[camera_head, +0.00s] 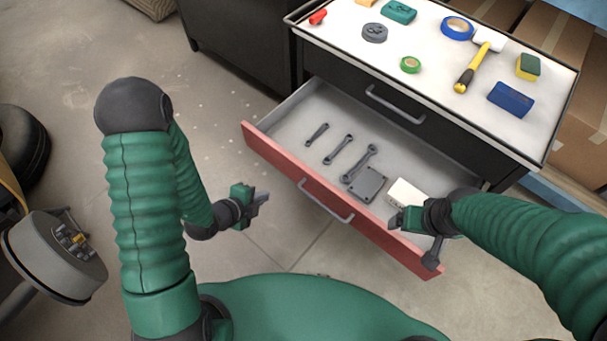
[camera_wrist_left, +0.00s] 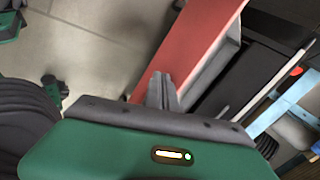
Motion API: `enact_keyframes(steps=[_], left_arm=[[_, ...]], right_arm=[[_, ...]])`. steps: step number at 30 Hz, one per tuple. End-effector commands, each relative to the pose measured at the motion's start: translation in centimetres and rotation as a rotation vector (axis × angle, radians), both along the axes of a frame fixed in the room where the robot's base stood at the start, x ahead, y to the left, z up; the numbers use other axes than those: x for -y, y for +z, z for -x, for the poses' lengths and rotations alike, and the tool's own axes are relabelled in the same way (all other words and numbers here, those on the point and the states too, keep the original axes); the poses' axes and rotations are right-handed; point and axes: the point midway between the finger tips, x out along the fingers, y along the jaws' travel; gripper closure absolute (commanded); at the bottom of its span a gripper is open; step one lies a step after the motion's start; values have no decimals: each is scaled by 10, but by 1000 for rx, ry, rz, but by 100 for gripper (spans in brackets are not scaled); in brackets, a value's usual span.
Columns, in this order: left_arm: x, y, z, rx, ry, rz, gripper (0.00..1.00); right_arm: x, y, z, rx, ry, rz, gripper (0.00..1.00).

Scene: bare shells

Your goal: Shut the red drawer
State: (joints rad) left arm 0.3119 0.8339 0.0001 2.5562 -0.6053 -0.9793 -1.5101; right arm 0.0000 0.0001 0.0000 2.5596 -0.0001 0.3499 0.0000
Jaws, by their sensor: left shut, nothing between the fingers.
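The red drawer (camera_head: 275,160) stands pulled out of a dark cabinet, with its red front and grey handle (camera_head: 326,203) facing me. Inside lie several grey wrenches (camera_head: 338,149), a dark grey plate (camera_head: 367,184) and a white block (camera_head: 407,194). My left gripper (camera_head: 262,197) is shut and empty, to the left of the drawer front and apart from it in the head view. In the left wrist view its fingers (camera_wrist_left: 161,92) show before the red front (camera_wrist_left: 198,42). My right gripper (camera_head: 398,219) is at the right end of the drawer front; its fingers are too small to read.
The cabinet top (camera_head: 440,60) holds a hammer (camera_head: 474,66), tape rolls (camera_head: 457,28), a blue box (camera_head: 510,97) and other small items. A closed dark drawer (camera_head: 375,95) is above the red one. A round grey stool (camera_head: 55,255) stands at left. Floor left of the drawer is clear.

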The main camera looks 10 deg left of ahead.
Motion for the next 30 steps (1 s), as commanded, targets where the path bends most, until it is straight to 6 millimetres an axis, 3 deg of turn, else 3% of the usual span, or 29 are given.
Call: enact_keyframes(steps=[1, 5, 10, 18, 25, 30], left_arm=[[10, 2, 8, 74, -88, -10, 100], [28, 12, 14, 270, -231, -46, 100], [35, 8, 8, 335, -263, -65, 100], [53, -20, -24, 337, -264, -66, 100], [75, -37, -60, 331, -262, -64, 100], [89, -36, -85, 332, -262, -64, 100]], right_arm=[[0, 10, 0, 0, 0, 0, 15], [0, 14, 0, 0, 0, 0, 15], [0, 0, 0, -1, 0, 0, 15], [0, -61, 1, -1, 0, 0, 15], [0, -67, 0, 0, 0, 0, 15], [0, -72, 0, 0, 0, 0, 15]])
